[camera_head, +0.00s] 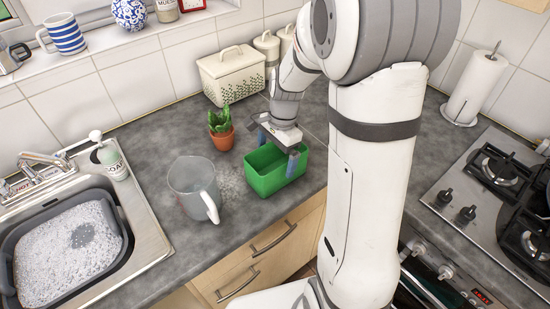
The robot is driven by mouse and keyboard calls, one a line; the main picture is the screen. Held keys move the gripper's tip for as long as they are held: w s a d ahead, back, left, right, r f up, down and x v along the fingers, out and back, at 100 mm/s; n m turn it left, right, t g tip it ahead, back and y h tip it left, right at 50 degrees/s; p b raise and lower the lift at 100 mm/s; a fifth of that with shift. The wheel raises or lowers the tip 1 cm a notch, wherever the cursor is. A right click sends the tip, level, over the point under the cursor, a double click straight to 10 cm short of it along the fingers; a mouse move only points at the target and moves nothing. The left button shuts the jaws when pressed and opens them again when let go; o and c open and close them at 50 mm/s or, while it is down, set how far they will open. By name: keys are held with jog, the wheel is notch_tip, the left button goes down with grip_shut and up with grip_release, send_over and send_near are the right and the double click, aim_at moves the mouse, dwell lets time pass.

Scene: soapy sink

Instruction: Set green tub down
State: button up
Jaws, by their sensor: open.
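The green tub (265,182) is an open rectangular container. It sits upright on the grey countertop (160,127), close to the front edge. My gripper (277,150) points down just over the tub. Its jaws are open, with one finger near the tub's back left side and the other, bluish finger at its right side. I cannot tell whether either finger touches the tub wall. The part of the tub's rim behind the fingers is hidden.
A clear jug (193,184) stands left of the tub, and a potted cactus (221,130) behind it. The sink (120,222) holds a soapy basin (15,240). A soap bottle (113,162) stands beside it. A bread bin (230,75) is at the back; a gas hob (490,190) is right.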

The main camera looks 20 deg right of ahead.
notch_tip(320, 180, up, 10)
jog(key=d, duration=0.1)
jog(key=s+r+n+t+h, duration=0.1)
jog(key=s+n+t, duration=0.3)
jog(key=s+n, duration=0.9)
jog(key=s+a+r, duration=0.1)
jog(key=s, duration=0.2)
jog(key=shift+h, duration=0.3)
